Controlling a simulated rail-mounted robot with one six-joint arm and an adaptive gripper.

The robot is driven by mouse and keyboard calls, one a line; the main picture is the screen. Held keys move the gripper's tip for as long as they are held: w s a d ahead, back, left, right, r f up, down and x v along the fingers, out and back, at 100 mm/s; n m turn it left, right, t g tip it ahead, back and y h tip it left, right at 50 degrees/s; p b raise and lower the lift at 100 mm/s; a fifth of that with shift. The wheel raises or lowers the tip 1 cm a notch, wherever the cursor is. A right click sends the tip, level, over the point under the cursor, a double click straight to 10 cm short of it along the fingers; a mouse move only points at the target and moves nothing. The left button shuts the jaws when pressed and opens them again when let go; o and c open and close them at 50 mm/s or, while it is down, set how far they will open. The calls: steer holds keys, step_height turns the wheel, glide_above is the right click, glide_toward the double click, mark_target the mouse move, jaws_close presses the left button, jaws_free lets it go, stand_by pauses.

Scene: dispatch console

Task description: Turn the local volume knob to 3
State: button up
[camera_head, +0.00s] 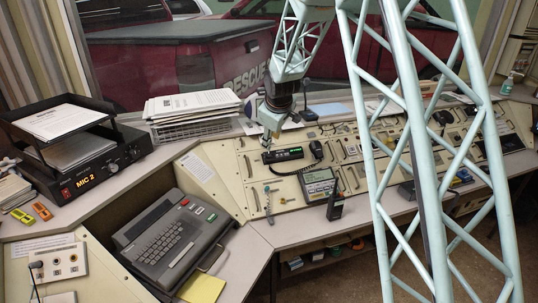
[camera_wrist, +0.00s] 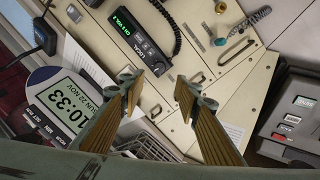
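A black radio unit (camera_wrist: 146,42) with a green display and the word LOCAL shows at the top centre of the wrist view. In the head view the radio (camera_head: 283,155) is set in the beige console panel. My gripper (camera_wrist: 153,88) has its two fingers wide apart with nothing between them. In the head view my gripper (camera_head: 268,140) hangs just above the radio's left end, apart from it as far as I can tell.
A coiled handset cord (camera_wrist: 177,30) runs beside the radio. A digital clock (camera_wrist: 65,105) and a grey keyboard unit (camera_wrist: 292,118) flank the fingers in the wrist view. Paper trays (camera_head: 195,128) and a MIC 2 box (camera_head: 90,175) stand at left in the head view.

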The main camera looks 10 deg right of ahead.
mark_target(269, 154)
steer(key=shift+b+x, duration=1)
steer(key=shift+x, duration=5.3)
steer(key=shift+c, duration=0.4)
steer(key=c, duration=0.8)
